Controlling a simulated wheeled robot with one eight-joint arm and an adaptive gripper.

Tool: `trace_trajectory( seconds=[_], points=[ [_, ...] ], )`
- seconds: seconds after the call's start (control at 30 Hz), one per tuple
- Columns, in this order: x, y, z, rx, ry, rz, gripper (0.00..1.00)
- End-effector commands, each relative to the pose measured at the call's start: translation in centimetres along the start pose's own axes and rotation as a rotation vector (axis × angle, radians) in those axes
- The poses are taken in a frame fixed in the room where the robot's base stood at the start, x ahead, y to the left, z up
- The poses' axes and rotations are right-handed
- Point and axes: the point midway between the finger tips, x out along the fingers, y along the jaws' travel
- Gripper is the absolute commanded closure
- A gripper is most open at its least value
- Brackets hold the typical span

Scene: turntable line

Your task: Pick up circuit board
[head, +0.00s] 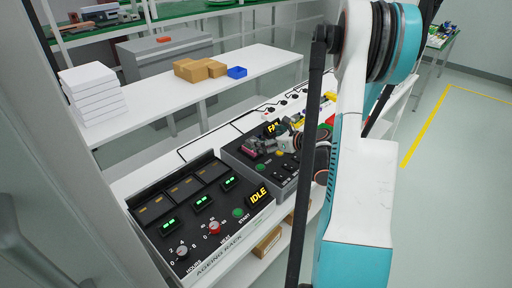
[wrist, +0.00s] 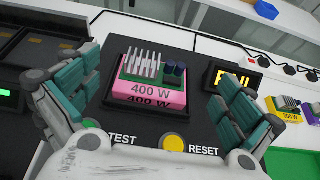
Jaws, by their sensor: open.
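The circuit board (wrist: 150,77) is green with a silver finned heatsink and dark cylinders. In the wrist view it is on a pink block labelled 400 W (wrist: 150,92), seated in a dark square nest on the black test station (wrist: 165,125). My gripper (wrist: 160,105) is open, with one teal-and-grey finger on each side of the board and apart from it.
An ageing rack (head: 200,215) with an IDLE sign stands left of the test station. A yellow block with a part on top (wrist: 285,108) is to the right in the wrist view. Cardboard boxes (head: 200,70) and a blue bin (head: 237,72) are on the bench behind.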

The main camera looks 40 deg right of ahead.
Motion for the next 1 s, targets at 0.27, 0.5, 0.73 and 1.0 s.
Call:
trace_trajectory(
  seconds=[0.27, 0.5, 0.73, 1.0],
  points=[
    [1.7, 0.1, -0.1, 0.0, 0.0, 0.0, 0.0],
    [5.0, 0.4, -0.5, 0.0, -0.001, 0.002, 0.0],
    [6.2, 0.2, -0.3, 0.001, -0.001, -0.001, 0.0],
    [6.1, 0.3, -0.3, 0.001, -0.001, -0.001, 0.36]
  ],
)
